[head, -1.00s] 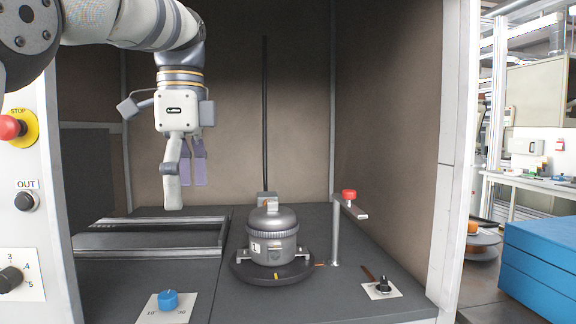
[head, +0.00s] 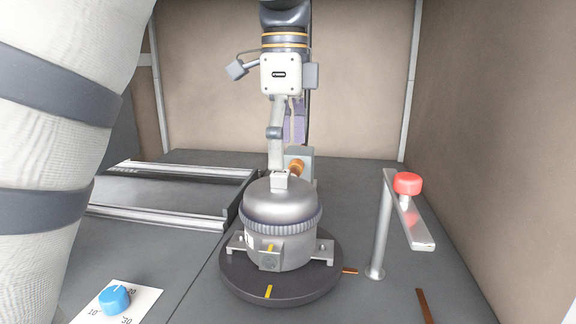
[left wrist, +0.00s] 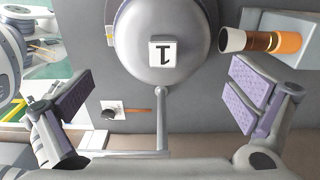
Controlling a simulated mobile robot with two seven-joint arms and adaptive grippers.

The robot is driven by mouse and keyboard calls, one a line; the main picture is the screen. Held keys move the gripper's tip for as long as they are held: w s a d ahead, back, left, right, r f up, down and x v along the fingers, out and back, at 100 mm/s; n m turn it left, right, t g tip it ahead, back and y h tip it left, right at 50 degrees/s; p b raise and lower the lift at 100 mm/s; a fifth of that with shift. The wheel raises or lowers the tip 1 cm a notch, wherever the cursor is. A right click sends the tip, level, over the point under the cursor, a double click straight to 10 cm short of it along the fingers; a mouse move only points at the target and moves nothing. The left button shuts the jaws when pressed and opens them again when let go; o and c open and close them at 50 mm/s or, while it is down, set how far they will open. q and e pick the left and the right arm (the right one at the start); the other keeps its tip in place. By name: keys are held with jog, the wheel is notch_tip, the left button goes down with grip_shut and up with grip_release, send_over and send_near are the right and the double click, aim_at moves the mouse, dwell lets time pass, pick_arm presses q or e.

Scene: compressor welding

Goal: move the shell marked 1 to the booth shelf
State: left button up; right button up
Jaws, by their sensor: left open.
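The shell (head: 282,205) is a grey domed canister with a small block on top. It sits upright on a round black turntable (head: 232,284) inside the booth. In the left wrist view the block's top (left wrist: 163,54) carries a black 1, seen upside down. My left gripper (head: 284,150) points down above and behind the shell in the head view. My right gripper is not in view. I cannot tell which surface is the booth shelf.
A torch-like nozzle with an orange band (left wrist: 270,41) is close beside the shell. A post with a red button (head: 407,184) stands right of the turntable. A metal rail frame (head: 165,213) lies left. A blue knob (head: 114,299) is at front left.

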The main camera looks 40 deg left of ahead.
aim_at(287, 172)
pick_arm(q)
jog(key=f, duration=0.5)
jog(key=shift+w+f, duration=0.2)
jog(key=shift+f, duration=0.1)
